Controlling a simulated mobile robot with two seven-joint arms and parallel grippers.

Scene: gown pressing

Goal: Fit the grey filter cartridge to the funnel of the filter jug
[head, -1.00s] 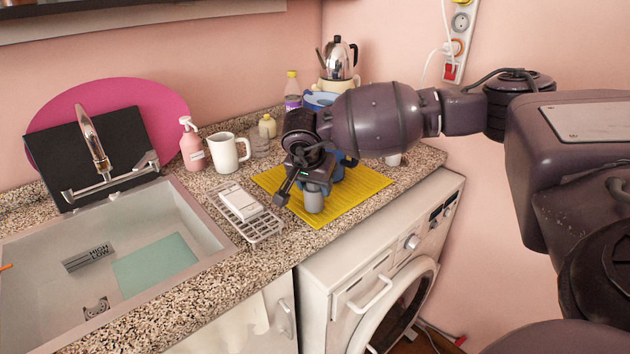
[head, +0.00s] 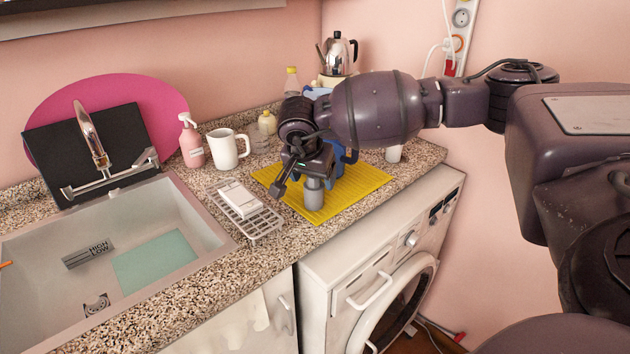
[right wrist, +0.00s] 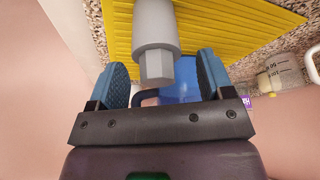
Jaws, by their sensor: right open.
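The grey filter cartridge (head: 313,194) stands upright on the yellow mat (head: 352,200). In the right wrist view the cartridge (right wrist: 155,28) points its narrower faceted end toward my gripper. My right gripper (head: 312,178) is above the cartridge; in the right wrist view the gripper (right wrist: 162,62) is open, with its blue fingers on either side of the cartridge's end, gaps showing. A blue object, which looks like the filter jug (head: 346,155), is just behind my gripper, mostly hidden. Its funnel cannot be made out. My left gripper is not in view.
A white wire rack (head: 262,224) with a white block on it lies left of the mat. A white mug (head: 228,148), soap bottle (head: 191,145) and sink (head: 125,250) are further left. The counter's front edge is close.

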